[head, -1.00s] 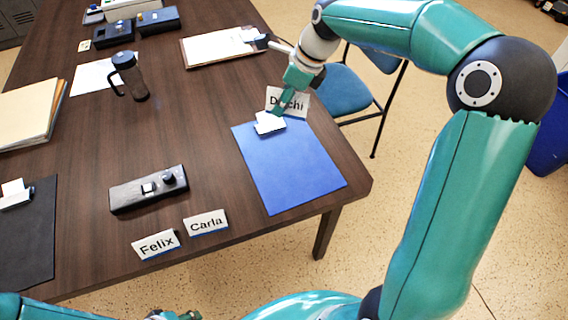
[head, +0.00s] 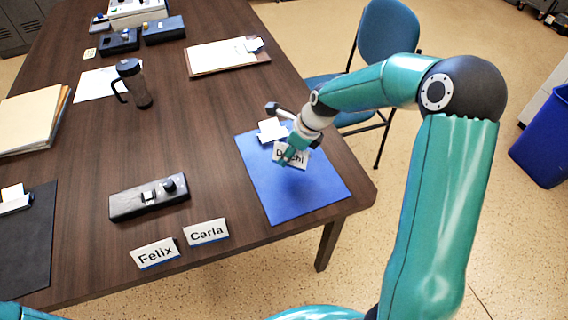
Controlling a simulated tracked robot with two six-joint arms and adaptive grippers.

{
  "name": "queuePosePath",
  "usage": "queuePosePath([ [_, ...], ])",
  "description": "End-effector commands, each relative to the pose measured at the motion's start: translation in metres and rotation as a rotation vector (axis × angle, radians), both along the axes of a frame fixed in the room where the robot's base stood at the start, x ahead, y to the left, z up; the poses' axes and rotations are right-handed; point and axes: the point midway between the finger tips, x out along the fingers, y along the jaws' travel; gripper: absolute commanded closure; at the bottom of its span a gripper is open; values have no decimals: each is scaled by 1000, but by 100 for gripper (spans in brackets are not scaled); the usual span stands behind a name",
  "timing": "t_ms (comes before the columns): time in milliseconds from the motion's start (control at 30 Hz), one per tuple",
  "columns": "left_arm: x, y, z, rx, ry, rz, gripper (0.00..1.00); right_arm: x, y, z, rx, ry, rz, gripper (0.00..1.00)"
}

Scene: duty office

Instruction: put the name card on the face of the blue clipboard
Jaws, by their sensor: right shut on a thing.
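The blue clipboard (head: 300,195) lies flat near the table's right front corner, with its white clip (head: 271,130) at the far end. My right gripper (head: 290,148) is shut on a white name card (head: 291,155) whose text is partly covered and reads like "D…chi". The card is tilted and appears over the upper part of the clipboard's face. A dark shadow lies on the blue face below it, so the card seems slightly above the board. My left gripper is not visible; only a bit of my left arm shows at the bottom left.
Name cards "Felix" (head: 155,253) and "Carla" (head: 206,232) stand left of the clipboard. Near them are a dark switch box (head: 149,198) and a black clipboard (head: 28,245).

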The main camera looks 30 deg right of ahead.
Motion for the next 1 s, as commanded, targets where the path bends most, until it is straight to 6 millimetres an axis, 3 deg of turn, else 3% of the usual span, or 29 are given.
queuePosePath([
  [300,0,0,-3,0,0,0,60,-1,1,-40,1,3,0,70],
  [533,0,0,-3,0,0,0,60,-1,1,-41,0,3,1,70],
  [567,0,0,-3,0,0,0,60,-1,1,-41,0,3,1,48],
  [700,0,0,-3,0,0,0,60,0,1,-41,1,3,2,26],
  [1000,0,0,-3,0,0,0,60,0,1,-40,1,2,2,26],
])
